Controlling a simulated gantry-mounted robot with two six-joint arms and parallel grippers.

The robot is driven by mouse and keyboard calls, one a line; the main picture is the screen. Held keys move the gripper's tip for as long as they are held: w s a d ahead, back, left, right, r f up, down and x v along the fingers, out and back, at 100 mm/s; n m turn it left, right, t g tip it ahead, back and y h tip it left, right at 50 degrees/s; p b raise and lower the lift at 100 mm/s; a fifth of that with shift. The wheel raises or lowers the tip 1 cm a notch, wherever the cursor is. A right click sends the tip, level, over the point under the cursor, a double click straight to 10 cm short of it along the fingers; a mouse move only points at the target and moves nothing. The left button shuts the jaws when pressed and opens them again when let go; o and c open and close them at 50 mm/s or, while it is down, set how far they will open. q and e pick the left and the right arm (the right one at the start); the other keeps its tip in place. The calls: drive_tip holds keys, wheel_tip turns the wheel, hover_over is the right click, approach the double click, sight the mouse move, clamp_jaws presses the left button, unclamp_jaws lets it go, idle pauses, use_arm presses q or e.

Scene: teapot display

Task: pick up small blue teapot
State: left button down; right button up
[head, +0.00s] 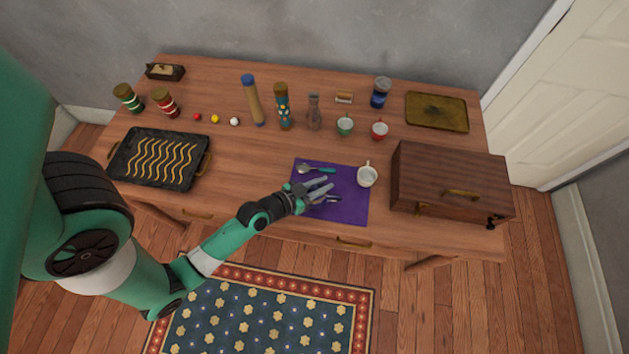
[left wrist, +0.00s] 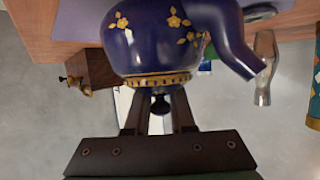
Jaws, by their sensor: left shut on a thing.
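A small dark blue teapot (left wrist: 150,40) with yellow flowers and a gold band fills the upper middle of the left wrist view, where the scene appears upside down. Its spout (left wrist: 225,40) points to the right. My left gripper (left wrist: 158,108) is shut on it at the lid end, with the dark knob between the fingers. In the head view my left gripper (head: 320,192) is over the purple mat (head: 350,210). I cannot make out the teapot clearly there, nor tell whether its base touches the mat. My right gripper is not in view.
A white cup (head: 367,177) stands at the mat's right edge, and a spoon (head: 305,168) lies at its back. A wooden box (head: 450,180) stands right of the mat. A black tray (head: 160,158) is at the left. Bottles and cups line the back.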

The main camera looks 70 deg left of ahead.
sight(322, 196)
use_arm(q)
drive_tip(key=shift+r+p, duration=0.35)
drive_tip(key=shift+r, duration=0.2)
wheel_tip(322, 196, up, 3)
drive_tip(key=shift+f+p, duration=0.1)
drive_tip(key=shift+p, duration=0.85)
drive_tip(key=d+r+p, duration=0.1)
drive_tip(key=r+p, duration=0.1)
drive_tip(key=s+d+r+p, duration=0.1)
drive_tip(key=d, duration=0.1)
drive_tip(key=shift+r+p, duration=0.35)
drive_tip(key=s+d+r+p, duration=0.4)
drive_tip(key=d+r+p, duration=0.1)
drive_tip(key=d, duration=0.5)
drive_tip(key=shift+r+p, duration=0.3)
drive_tip(key=shift+p, duration=0.15)
